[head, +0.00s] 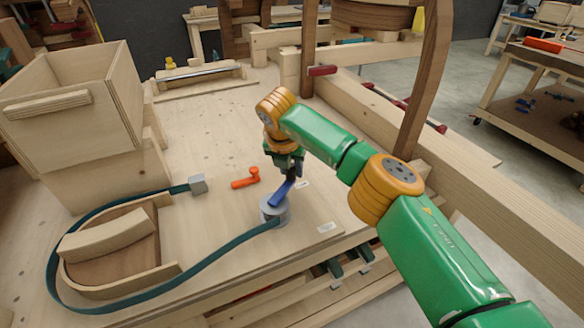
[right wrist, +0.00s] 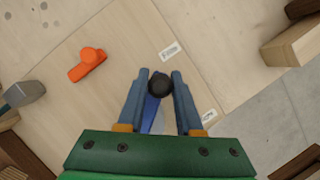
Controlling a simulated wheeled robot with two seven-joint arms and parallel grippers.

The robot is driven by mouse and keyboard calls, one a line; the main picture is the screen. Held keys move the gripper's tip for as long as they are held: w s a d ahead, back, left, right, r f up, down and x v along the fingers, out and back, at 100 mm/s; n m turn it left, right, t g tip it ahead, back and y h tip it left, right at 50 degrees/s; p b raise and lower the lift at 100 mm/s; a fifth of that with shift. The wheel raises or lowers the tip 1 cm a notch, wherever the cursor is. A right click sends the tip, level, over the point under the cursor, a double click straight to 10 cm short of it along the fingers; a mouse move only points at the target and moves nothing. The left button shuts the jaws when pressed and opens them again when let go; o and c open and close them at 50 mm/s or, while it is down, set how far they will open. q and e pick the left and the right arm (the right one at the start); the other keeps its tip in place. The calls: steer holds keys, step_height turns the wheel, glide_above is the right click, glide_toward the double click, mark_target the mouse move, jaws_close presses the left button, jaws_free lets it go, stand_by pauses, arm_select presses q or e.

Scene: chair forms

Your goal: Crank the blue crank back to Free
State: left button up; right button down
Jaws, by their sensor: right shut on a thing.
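The blue crank (head: 279,196) sits on top of a round grey drum (head: 275,212) on the wooden bench. In the right wrist view its arm (right wrist: 151,112) runs from the pale drum to a dark round knob (right wrist: 160,86). My right gripper (head: 290,179) reaches down from above; in the right wrist view its blue fingers (right wrist: 160,82) are shut on the knob, one on each side. My left gripper is not in view.
A teal strap (head: 215,250) runs from the drum around a curved wooden form (head: 110,245) to a grey block (head: 198,184). An orange handle (head: 245,179) lies left of the crank. A wooden box (head: 75,100) stands at left. A long beam (head: 440,170) flanks the right.

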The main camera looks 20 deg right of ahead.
mark_target(289, 188)
steer(key=shift+s+d+m, duration=0.1)
steer(key=shift+d+m, duration=0.05)
steer(key=shift+m, duration=0.15)
stand_by(0.4)
steer(key=c, duration=0.6)
jaws_free()
steer(key=shift+s, duration=0.1)
steer(key=shift+r, duration=0.1)
steer(key=b+v, duration=0.2)
steer(key=v, duration=0.5)
